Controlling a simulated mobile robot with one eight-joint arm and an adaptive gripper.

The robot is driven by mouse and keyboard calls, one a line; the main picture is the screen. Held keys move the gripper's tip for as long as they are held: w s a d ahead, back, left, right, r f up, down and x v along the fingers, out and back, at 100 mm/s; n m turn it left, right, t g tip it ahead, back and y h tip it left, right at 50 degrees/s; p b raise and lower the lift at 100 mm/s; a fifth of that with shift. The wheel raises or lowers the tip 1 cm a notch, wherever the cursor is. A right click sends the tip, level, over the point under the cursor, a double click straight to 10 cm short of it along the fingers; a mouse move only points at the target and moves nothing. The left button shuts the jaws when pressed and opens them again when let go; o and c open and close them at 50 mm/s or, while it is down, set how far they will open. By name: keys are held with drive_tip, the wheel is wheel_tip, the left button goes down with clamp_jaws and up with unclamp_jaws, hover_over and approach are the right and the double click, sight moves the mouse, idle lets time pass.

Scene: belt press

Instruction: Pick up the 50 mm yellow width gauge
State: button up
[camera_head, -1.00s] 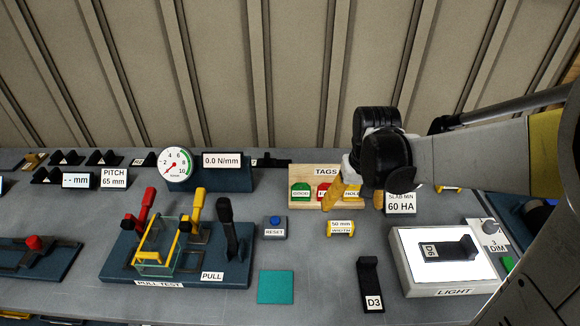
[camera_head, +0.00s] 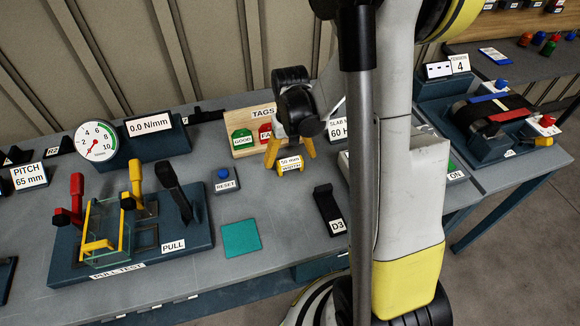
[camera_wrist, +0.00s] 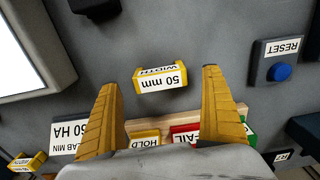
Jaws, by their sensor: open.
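The 50 mm yellow width gauge (camera_head: 290,164) stands on the grey bench, a small yellow block with a white label reading "50 mm WIDTH". In the wrist view the gauge (camera_wrist: 160,78) lies ahead of and between the lines of my two yellow fingers, not touching them. My gripper (camera_head: 290,152) is above and just behind the gauge in the head view. Its fingers are spread wide and empty, as the wrist view of the gripper (camera_wrist: 158,82) also shows.
The tags board (camera_head: 243,150) with green, red and yellow tags stands close behind the gauge. A blue RESET button (camera_head: 224,180) is to its left, and a black D3 piece (camera_head: 328,208) to its right. A teal pad (camera_head: 241,238) lies in front. The pull test rig (camera_head: 130,240) is farther left.

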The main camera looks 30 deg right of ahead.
wheel_tip(320, 180, down, 3)
drive_tip(key=shift+r+b, duration=0.15)
drive_tip(key=shift+b, duration=0.2)
drive_tip(key=c, duration=1.4)
drive_tip(key=shift+r, duration=0.1)
drive_tip(key=shift+c, duration=0.2)
drive_tip(key=shift+r, duration=0.1)
drive_tip(key=shift+r+p, duration=0.3)
drive_tip(key=shift+r, duration=0.05)
drive_tip(key=r, duration=0.1)
drive_tip(key=r+p, duration=0.2)
drive_tip(key=r, duration=0.1)
drive_tip(key=shift+s+d, duration=0.15)
drive_tip(key=shift+d, duration=0.15)
drive_tip(key=s+d+r+p, duration=0.1)
drive_tip(key=s+d+r, duration=0.1)
drive_tip(key=d, duration=0.1)
drive_tip(key=s+d+r, duration=0.2)
drive_tip(key=d, duration=0.1)
drive_tip(key=s+d+r+p, duration=0.1)
drive_tip(key=d+r, duration=0.1)
drive_tip(key=d, duration=0.1)
drive_tip(key=shift+s+d+p, duration=0.15)
drive_tip(key=shift+s+p, duration=0.2)
drive_tip(key=shift+s, duration=0.05)
